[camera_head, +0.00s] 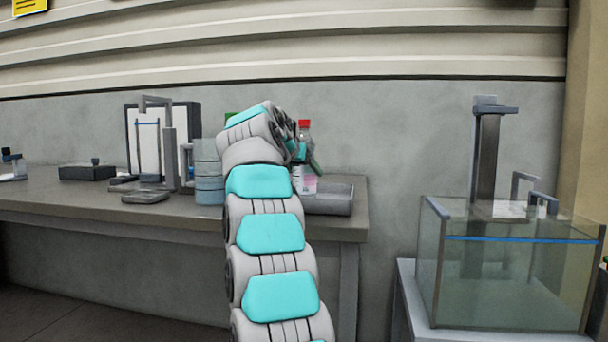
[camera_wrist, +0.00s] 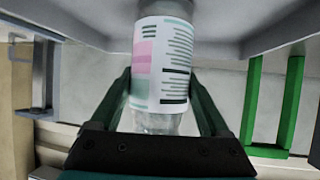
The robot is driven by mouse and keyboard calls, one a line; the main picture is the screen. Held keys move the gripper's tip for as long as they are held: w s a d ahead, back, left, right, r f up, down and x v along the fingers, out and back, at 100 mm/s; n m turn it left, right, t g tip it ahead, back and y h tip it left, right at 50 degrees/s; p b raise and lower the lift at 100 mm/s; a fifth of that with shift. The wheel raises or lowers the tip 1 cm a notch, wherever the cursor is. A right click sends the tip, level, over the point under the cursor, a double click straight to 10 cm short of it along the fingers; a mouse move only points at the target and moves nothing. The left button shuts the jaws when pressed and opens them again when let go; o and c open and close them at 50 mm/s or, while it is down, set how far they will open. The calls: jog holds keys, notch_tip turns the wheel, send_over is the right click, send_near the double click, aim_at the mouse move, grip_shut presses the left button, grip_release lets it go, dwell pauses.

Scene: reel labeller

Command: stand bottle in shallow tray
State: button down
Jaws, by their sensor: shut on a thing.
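The bottle (camera_head: 310,184) has a red cap and a white and pink label. It looks upright at the right end of the bench, partly hidden by my arm. In the wrist view the bottle (camera_wrist: 163,62) sits between the dark green fingers of my gripper (camera_wrist: 161,82), which is shut on it. In the head view my gripper (camera_head: 301,152) is partly hidden behind my wrist. A low grey tray-like thing (camera_head: 335,201) lies on the bench just right of the bottle's lower part. I cannot tell whether the bottle's base touches it.
The grey bench (camera_head: 150,208) holds stacked round containers (camera_head: 207,172) left of my arm, a framed white panel (camera_head: 147,140) and a dark flat box (camera_head: 88,172). A glass tank (camera_head: 510,270) stands right, past a gap. Green bars (camera_wrist: 270,105) show at right in the wrist view.

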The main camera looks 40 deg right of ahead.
jog(key=shift+r, duration=0.1)
grip_release()
dwell(0.3)
jog(key=v, duration=1.2)
jog(key=shift+a, duration=0.1)
